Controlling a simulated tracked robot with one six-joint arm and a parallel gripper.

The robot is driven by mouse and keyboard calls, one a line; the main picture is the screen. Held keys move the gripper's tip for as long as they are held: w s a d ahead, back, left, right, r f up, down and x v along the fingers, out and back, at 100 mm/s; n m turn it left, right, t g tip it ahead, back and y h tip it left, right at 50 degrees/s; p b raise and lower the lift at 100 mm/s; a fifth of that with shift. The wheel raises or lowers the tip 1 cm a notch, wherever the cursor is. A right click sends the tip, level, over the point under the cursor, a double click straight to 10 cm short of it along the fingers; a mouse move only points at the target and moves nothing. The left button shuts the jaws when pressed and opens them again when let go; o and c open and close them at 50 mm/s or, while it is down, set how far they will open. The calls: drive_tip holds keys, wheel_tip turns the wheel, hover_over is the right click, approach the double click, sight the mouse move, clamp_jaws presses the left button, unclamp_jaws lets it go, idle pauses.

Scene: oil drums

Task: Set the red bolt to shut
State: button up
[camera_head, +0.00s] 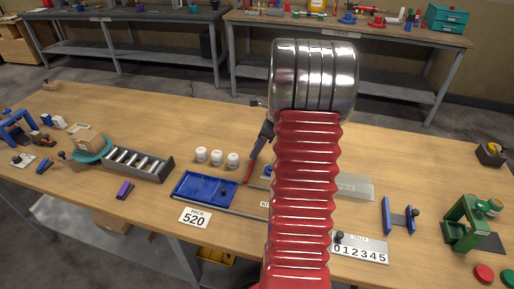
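I cannot make out the red bolt for certain.
A blue tray (205,188) and several white pots (217,157) lie left of my arm. A number plate (362,250) with a dark knob, a blue stand (397,217) and a green press (466,222) stand right.

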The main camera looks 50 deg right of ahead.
drive_tip(key=shift+c, duration=0.2)
clamp_jaws()
idle(0.4)
